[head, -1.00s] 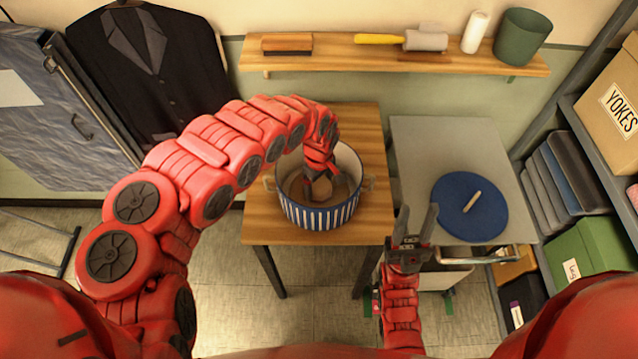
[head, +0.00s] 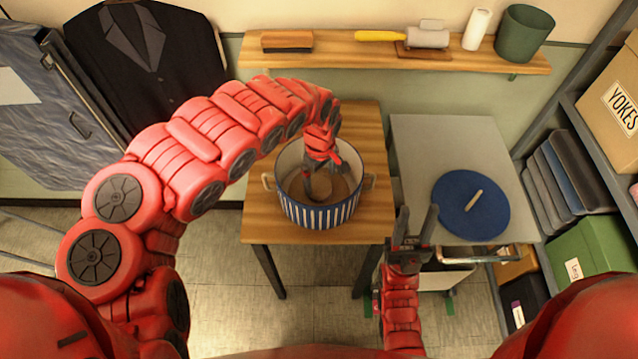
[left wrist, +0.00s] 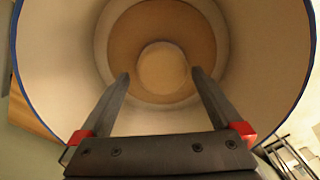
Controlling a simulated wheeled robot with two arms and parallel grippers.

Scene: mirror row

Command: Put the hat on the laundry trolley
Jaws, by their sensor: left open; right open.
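A tan-brown hat (left wrist: 163,68) with a round crown and flat brim lies inside a blue-and-white striped round box (head: 320,211). The box stands open on a wooden table. My left gripper (head: 327,177) points down into the box, open; it partly hides the hat in the head view. In the left wrist view its fingertips (left wrist: 158,76) appear on either side of the crown, with nothing clearly gripped. The laundry trolley (head: 440,150) has a grey top, right of the table. My right gripper (head: 418,212) is open and empty at its near left corner.
A blue round lid (head: 460,219) with a small handle lies on the trolley's near right part; the far part is clear. A shelf (head: 375,58) spans the wall behind. A storage rack with boxes (head: 590,250) stands right, a dark jacket (head: 150,65) hangs left.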

